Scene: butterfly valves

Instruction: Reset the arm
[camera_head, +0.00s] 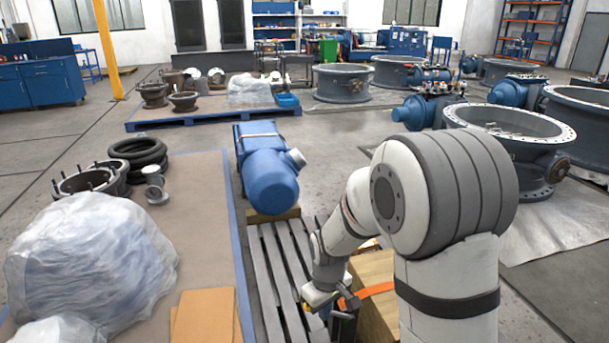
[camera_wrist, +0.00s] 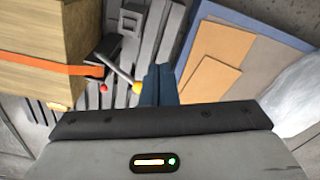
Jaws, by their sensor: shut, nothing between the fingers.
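My arm (camera_head: 440,185) rises in the right foreground of the head view and reaches down and left. My gripper (camera_wrist: 158,84) is shut and empty in the wrist view, its two dark blue fingers side by side. In the head view its end is low over the slatted grey pallet (camera_head: 275,270), left of a wooden crate (camera_head: 378,315) with an orange strap; its fingers are hard to make out there. The crate also shows at the left of the wrist view (camera_wrist: 45,35).
A grey part with thin rods (camera_wrist: 125,72) tipped red and yellow lies close to my gripper. A blue motor (camera_head: 268,175) stands behind the pallet. Plastic-wrapped goods (camera_head: 90,260) and cardboard sheets (camera_head: 205,315) lie left. Large valve bodies (camera_head: 510,130) stand behind right.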

